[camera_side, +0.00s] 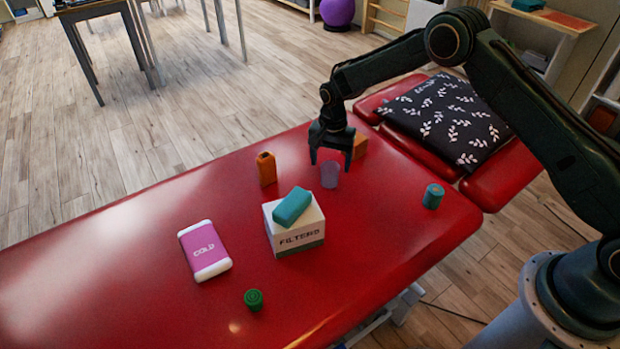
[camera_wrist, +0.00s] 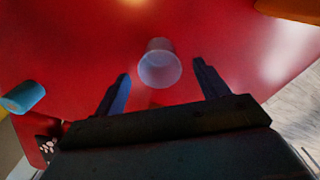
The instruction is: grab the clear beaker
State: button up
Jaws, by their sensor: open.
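The clear beaker (camera_side: 329,175) is a small translucent cup on the red treatment table (camera_side: 120,265). In the side view it stands just below my gripper (camera_side: 331,158), whose fingers are spread near its top. In the wrist view the beaker (camera_wrist: 160,64) shows its round opening, lying beyond and between the two open fingertips of my gripper (camera_wrist: 165,82). Nothing is held. The side view does not show clearly whether a finger touches the beaker.
An orange bottle (camera_side: 266,169) and a FILTERS box (camera_side: 296,232) with a teal block (camera_side: 292,206) on top stand left of the beaker. An orange block (camera_side: 360,146) is close behind. A teal cylinder (camera_side: 433,196) stands right.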

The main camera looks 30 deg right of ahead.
jog(key=shift+f, duration=0.1)
jog(key=shift+f, duration=2.5)
jog(key=shift+c, duration=0.2)
jog(key=c, duration=1)
